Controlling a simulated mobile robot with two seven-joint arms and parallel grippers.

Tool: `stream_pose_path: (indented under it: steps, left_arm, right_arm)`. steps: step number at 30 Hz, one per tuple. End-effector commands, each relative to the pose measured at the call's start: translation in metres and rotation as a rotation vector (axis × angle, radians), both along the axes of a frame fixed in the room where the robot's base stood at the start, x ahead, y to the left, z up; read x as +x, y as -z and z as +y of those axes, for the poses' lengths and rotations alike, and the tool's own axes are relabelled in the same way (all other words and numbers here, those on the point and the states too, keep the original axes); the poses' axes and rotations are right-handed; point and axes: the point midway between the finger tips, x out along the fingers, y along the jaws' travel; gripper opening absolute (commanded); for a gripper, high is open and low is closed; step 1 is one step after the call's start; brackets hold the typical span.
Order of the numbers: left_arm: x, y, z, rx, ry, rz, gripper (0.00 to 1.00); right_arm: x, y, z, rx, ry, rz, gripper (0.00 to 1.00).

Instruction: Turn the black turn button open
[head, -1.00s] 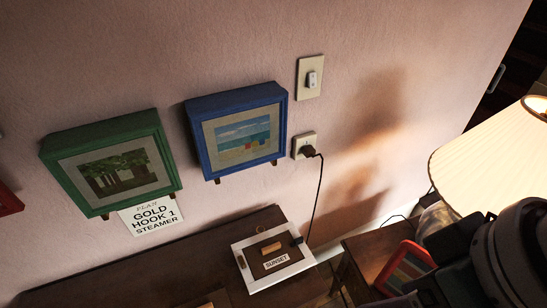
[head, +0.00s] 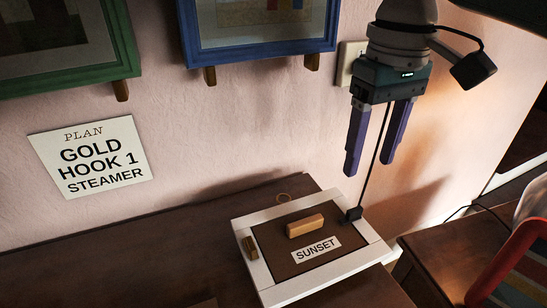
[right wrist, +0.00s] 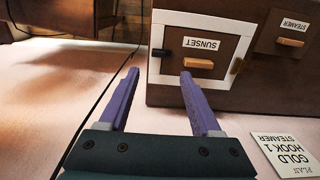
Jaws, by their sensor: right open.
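The black turn button (head: 352,215) is a small dark block at the right edge of the white door frame (head: 240,233). In the right wrist view the turn button (right wrist: 161,53) shows at the frame's left side. The brown door carries a SUNSET label (head: 316,249) and a wooden handle (head: 305,226). My right gripper (head: 371,163) is open and empty, its purple fingers pointing down, apart from and above the button in the head view. My left gripper is not in view.
A brass piece (head: 251,247) sits on the frame's other side. A black cord (head: 368,168) hangs close to my right fingers. A blue picture frame (head: 262,48), green picture frame (head: 118,42) and PLAN sign (head: 90,157) are on the wall. A red-edged object (head: 512,262) stands at right.

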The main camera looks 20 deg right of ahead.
Motion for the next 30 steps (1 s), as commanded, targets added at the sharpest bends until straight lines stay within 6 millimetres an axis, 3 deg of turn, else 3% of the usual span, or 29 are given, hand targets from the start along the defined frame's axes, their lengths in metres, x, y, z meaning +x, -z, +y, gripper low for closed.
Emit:
stream_pose_path:
  steps: [1, 7, 18, 23, 30]
  left_arm:
    - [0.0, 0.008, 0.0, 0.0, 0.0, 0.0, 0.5]
    - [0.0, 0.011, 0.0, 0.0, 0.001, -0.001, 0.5]
    - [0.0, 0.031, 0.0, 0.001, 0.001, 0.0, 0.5]
    - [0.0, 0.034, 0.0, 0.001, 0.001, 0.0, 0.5]
    - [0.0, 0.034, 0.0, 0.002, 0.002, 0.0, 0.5]
  right_arm:
    - [0.002, 0.005, -0.003, -0.002, 0.01, 0.001, 0.65]
    - [0.002, 0.021, -0.004, -0.001, 0.017, 0.005, 0.65]
    - [0.002, 0.088, -0.003, -0.002, 0.013, 0.004, 0.65]
    - [0.002, 0.1, -0.003, -0.001, 0.014, 0.003, 0.65]
    - [0.002, 0.101, -0.003, -0.002, 0.013, 0.002, 0.65]
